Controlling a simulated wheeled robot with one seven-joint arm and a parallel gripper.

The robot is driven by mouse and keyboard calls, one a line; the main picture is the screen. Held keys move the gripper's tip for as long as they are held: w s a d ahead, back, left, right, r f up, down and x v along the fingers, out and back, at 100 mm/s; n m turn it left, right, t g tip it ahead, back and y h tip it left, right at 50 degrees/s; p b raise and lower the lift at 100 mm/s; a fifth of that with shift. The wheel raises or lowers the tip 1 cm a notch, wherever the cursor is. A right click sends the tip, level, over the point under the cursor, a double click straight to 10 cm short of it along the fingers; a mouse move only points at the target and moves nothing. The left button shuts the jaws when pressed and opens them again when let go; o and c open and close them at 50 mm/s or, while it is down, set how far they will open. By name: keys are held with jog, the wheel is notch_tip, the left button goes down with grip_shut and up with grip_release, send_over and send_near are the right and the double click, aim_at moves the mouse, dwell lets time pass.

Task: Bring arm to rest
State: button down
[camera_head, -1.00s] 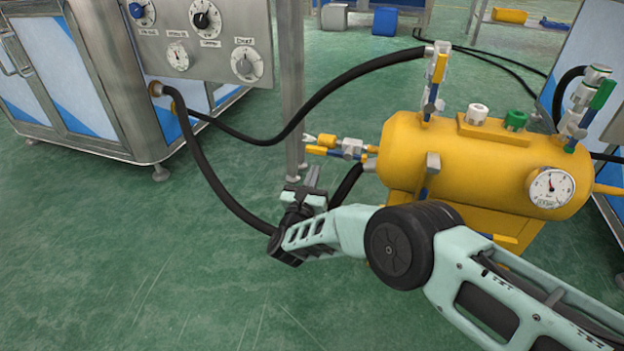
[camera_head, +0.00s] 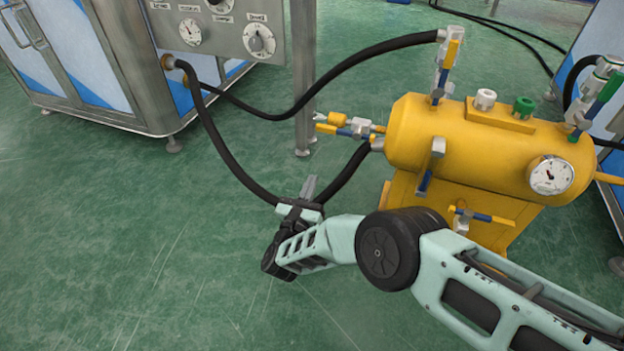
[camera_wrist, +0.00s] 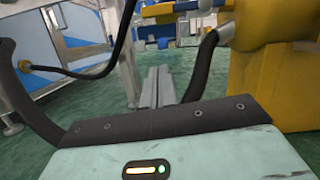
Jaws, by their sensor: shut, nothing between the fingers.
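My gripper (camera_head: 308,188) is at the end of my pale green arm, low in the middle of the head view, in front of the yellow tank and to its left. Its fingers are shut with nothing between them. In the wrist view the closed grey fingers (camera_wrist: 158,86) point ahead over the green floor. The arm is bent and reaches in from the lower right. In the head view a black hose passes behind the gripper; I cannot tell how close it is.
A yellow pressure tank (camera_head: 480,150) with a gauge (camera_head: 551,175) and valves stands at the right. Black hoses (camera_head: 225,150) run from it to a steel control cabinet (camera_head: 130,60) with a post (camera_head: 304,80). The green floor (camera_head: 100,250) at the left is clear.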

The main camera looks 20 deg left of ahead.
jog(key=w+a+r+n+g+y+p, duration=0.2)
jog(key=a+r+n+g+y, duration=0.15)
jog(key=r+n, duration=0.45)
jog(key=w+a+r+n+g+y+p, duration=0.25)
jog(key=a+r+n+y, duration=0.25)
jog(key=r, duration=0.5)
jog(key=s+d+r+n+g+y+p, duration=0.25)
jog(key=s+r+n+g, duration=0.4)
jog(key=r+n, duration=0.5)
jog(key=s+d+r+n+g+h+p, duration=0.2)
jog(key=s+d+r+n+g+h, duration=0.3)
jog(key=s+d, duration=0.6)
jog(key=s+d+r+n+g+h+p, duration=0.1)
jog(key=s+d+r+n+h+p, duration=0.15)
jog(key=s+d+n, duration=0.9)
jog(key=s+d+r+n+g+h+p, duration=0.25)
jog(key=s+d+r, duration=0.2)
jog(key=d, duration=1.25)
notch_tip(320, 180, up, 37)
jog(key=a+m+p, duration=0.1)
jog(key=p, duration=3.6)
jog(key=shift+s+f+p, duration=0.15)
jog(key=shift+s+p, duration=0.05)
jog(key=shift+p, duration=0.15)
